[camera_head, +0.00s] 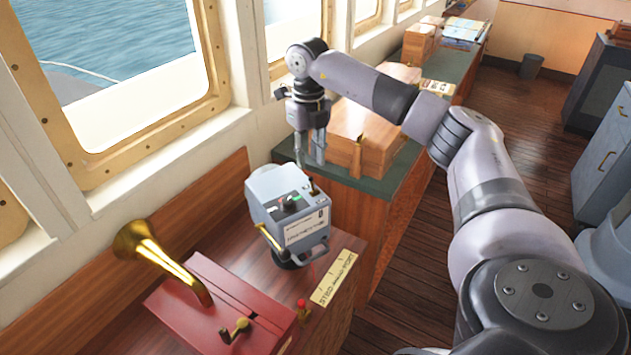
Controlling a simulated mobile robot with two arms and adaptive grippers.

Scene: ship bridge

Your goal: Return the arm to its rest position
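My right arm (480,190) comes in from the lower right and reaches across to the window side. My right gripper (309,160) points down at the end of this arm. Its two fingers are apart with a gap between them, and nothing shows between them. It hangs just behind and above the grey control box (290,222) in the picture; I cannot tell whether the fingertips touch anything. The control box has a lever and a small green light on top. My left gripper is not in view.
A red box with a brass horn (150,250) and a label plate (335,277) are on the near wooden console. A wooden box (365,145) sits on the green-topped counter (397,172) behind. Windows line the left. A bin (531,67) stands on the open floor.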

